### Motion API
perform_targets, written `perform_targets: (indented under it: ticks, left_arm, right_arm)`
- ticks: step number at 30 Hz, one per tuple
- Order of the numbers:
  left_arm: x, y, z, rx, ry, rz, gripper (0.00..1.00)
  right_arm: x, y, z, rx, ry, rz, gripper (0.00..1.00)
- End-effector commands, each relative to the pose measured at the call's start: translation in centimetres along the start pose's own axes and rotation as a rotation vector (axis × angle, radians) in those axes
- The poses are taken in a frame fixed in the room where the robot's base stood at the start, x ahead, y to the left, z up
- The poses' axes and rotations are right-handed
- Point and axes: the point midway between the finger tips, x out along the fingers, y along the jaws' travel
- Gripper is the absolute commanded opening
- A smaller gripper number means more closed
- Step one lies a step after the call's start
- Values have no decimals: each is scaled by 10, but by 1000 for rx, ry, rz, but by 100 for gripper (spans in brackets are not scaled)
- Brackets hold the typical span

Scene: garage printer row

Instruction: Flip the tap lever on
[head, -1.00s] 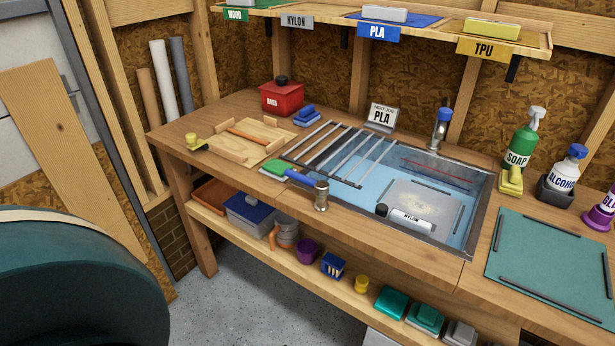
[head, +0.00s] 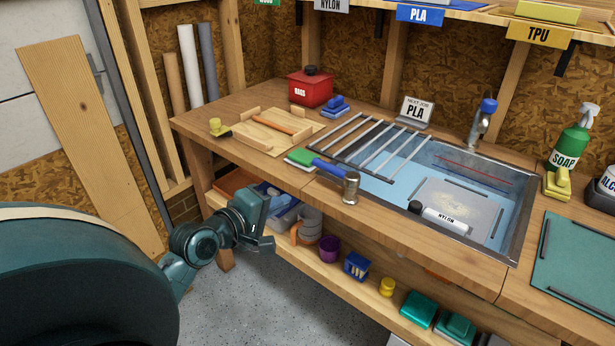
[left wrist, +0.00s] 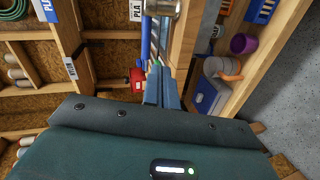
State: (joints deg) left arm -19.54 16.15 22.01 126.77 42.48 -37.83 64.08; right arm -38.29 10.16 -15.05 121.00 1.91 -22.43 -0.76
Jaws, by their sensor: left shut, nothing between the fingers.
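The tap (head: 479,127) stands at the back edge of the sink, with a blue lever (head: 489,105) on top. My left gripper (head: 264,246) is in front of the bench's left part, beside the lower shelf and below the worktop. It is shut and empty, well apart from the tap. Its closed fingers show in the left wrist view (left wrist: 160,85). The sink (head: 408,180) holds a grey plate and a bottle marked NYLON. My right gripper is not in view.
Bars (head: 385,150) span the sink's left part. A soap bottle (head: 570,145) stands right of the tap. The lower shelf holds tubs, including a purple one (head: 329,249).

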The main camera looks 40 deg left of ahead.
Motion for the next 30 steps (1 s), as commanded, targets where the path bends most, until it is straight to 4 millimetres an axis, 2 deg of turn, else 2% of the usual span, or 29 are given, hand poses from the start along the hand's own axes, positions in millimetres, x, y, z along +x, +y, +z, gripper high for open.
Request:
perform_targets:
  ticks: [3,6,17,23,30]
  left_arm:
    - [-3,16,-12,-100,3,41,0]
    - [-4,21,-15,-133,2,52,0]
    - [-2,21,-15,-136,2,52,0]
    - [22,24,-15,-136,1,54,0]
    - [74,26,-15,-135,1,53,0]
  right_arm:
    - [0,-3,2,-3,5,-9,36]
    - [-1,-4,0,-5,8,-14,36]
    - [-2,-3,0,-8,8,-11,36]
    - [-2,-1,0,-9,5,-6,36]
    - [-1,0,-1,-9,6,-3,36]
